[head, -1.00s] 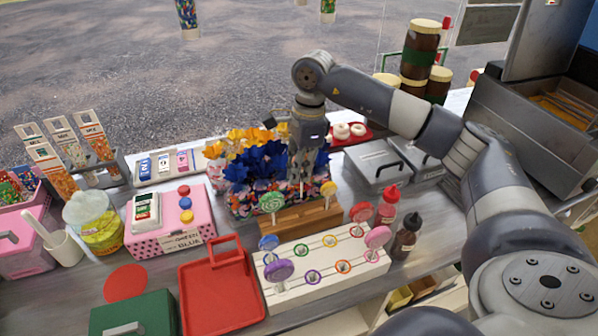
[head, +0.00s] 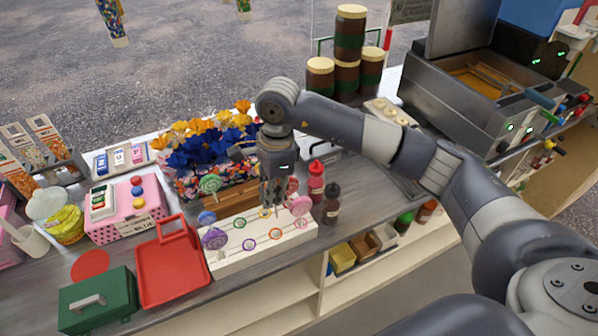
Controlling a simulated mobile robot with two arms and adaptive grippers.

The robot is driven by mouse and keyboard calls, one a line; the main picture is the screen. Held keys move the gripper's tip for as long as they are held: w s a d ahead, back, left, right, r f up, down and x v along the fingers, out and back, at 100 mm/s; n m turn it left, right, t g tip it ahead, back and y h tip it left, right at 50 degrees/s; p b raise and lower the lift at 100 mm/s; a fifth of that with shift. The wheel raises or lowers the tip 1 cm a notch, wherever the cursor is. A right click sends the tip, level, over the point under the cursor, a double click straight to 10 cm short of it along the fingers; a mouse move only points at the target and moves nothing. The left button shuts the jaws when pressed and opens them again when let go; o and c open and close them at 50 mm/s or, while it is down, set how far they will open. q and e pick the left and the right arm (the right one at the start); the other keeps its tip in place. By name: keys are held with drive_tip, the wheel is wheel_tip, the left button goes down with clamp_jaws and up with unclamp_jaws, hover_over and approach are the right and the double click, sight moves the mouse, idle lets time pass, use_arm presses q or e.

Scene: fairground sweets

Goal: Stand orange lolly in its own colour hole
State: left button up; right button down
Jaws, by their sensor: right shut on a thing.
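My right gripper (head: 271,196) points down over the back part of the white lolly board (head: 240,262). Its fingers are shut on a lolly, mostly hidden between them; I take it as the orange lolly, as no other orange lolly shows. The orange-ringed hole (head: 276,234) is empty, in the front row just below the fingers in the picture. Blue (head: 206,218), purple (head: 214,238), pink (head: 300,205) and red (head: 292,185) lollies stand at the board's two ends. My left gripper is not in view.
A green lolly (head: 210,184) stands at the wooden block behind the board. Red (head: 316,182) and dark (head: 331,203) sauce bottles stand close to the board's right. A red tray (head: 172,270) lies left. Blue and yellow flowers (head: 200,150) stand behind.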

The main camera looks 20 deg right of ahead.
drive_tip(key=shift+a+f, duration=0.2)
drive_tip(key=shift+f, duration=0.05)
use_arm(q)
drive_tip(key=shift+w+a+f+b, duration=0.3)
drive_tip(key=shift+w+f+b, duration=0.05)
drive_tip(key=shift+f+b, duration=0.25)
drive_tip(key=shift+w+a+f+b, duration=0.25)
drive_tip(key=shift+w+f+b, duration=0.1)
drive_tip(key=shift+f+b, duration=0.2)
use_arm(e)
wheel_tip(320, 180, down, 6)
drive_tip(key=shift+w+a, duration=0.15)
drive_tip(key=shift+w, duration=0.15)
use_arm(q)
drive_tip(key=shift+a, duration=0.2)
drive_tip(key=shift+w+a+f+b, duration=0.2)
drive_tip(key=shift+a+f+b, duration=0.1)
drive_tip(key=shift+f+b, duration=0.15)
use_arm(e)
drive_tip(key=shift+f, duration=0.15)
